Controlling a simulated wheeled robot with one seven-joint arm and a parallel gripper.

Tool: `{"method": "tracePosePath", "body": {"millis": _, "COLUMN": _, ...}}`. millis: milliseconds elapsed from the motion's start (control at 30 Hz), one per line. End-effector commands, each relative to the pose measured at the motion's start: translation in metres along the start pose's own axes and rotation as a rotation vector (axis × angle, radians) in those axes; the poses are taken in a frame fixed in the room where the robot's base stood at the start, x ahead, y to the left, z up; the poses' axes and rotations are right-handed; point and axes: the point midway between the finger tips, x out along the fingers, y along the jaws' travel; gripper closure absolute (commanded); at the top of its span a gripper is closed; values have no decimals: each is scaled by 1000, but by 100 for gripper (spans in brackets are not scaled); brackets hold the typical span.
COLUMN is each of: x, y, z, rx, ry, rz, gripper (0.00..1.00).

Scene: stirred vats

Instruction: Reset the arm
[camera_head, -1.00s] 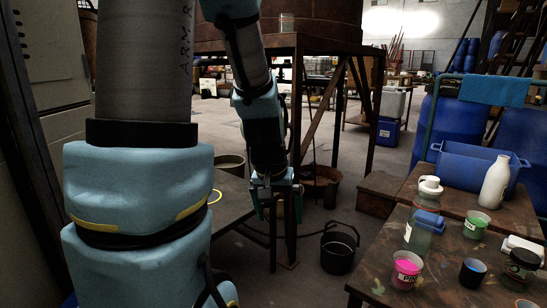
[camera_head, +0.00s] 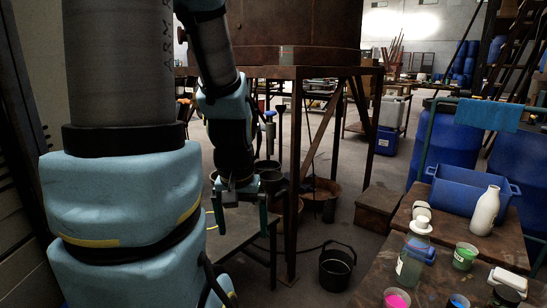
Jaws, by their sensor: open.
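My arm reaches up on the left and bends down again near the middle of the view. My gripper (camera_head: 240,220) hangs from it, pointing down, with two green fingers apart and nothing visible between them. It is in front of a dark rusty metal stand (camera_head: 296,170) and over or near a low dark table (camera_head: 232,232); I cannot tell its height above the table.
A black bucket (camera_head: 336,268) stands on the floor at centre. At right, a wooden table (camera_head: 390,268) carries a clear bottle (camera_head: 411,258), a green-filled cup (camera_head: 464,256), a pink-filled cup (camera_head: 397,299) and a white bottle (camera_head: 485,211). A blue crate (camera_head: 455,190) stands behind. The floor between is open.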

Motion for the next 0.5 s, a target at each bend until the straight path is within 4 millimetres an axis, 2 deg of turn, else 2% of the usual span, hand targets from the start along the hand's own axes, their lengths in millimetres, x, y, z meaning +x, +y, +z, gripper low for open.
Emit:
{"method": "tracePosePath", "body": {"millis": 33, "x": -35, "y": 0, "z": -5, "rx": 0, "ry": 0, "rz": 0, "gripper": 0}}
{"method": "tracePosePath", "body": {"millis": 200, "x": -88, "y": 0, "z": -12, "rx": 0, "ry": 0, "rz": 0, "gripper": 0}}
{"method": "tracePosePath", "body": {"millis": 333, "x": -122, "y": 0, "z": -17, "rx": 0, "ry": 0, "rz": 0, "gripper": 0}}
{"method": "tracePosePath", "body": {"millis": 500, "x": -146, "y": 1, "z": -20, "rx": 0, "ry": 0, "rz": 0, "gripper": 0}}
